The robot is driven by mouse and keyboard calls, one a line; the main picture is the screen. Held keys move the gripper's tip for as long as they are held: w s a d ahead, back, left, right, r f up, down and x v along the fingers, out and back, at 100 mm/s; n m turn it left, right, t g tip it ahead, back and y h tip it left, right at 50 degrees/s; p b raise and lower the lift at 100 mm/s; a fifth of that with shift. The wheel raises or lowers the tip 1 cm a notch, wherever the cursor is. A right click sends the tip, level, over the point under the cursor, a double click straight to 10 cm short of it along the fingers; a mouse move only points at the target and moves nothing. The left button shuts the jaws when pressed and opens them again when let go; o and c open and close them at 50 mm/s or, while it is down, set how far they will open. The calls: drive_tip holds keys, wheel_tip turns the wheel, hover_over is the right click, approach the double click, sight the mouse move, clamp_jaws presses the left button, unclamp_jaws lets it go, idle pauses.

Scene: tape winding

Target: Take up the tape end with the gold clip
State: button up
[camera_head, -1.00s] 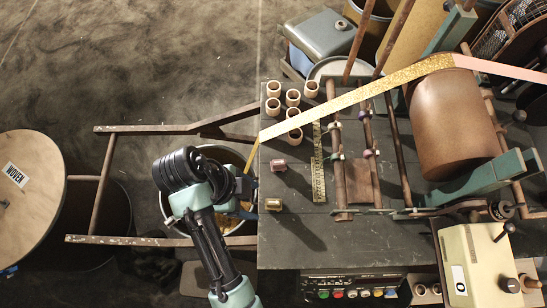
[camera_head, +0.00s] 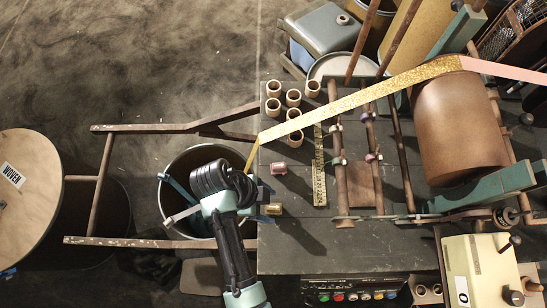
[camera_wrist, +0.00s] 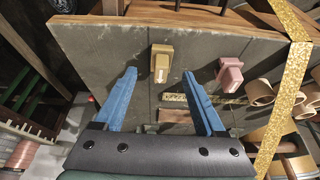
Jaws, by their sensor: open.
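A small gold clip (camera_head: 274,209) sits on the dark bench top near its left edge. It also shows in the wrist view (camera_wrist: 161,62), just beyond the gap between my fingertips. A gold tape (camera_head: 350,97) slants across the bench and hangs over its left edge. It shows at the right of the wrist view (camera_wrist: 290,85), apart from the clip. My gripper (camera_wrist: 159,75) is open and empty, its blue fingers on either side of the clip in the picture. The height gap is hard to judge. My wrist hides part of the bin in the head view.
A pink clip (camera_head: 278,168) stands close to the gold one, and in the wrist view (camera_wrist: 230,74) it is right of my fingers. Several peg cups (camera_head: 293,97) and a ruler (camera_head: 319,165) are nearby. A bin (camera_head: 180,165) stands left of the bench (camera_head: 300,240).

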sight(271, 207)
drive_tip(key=shift+x, duration=1.9)
drive_tip(key=shift+a, duration=0.1)
clamp_jaws()
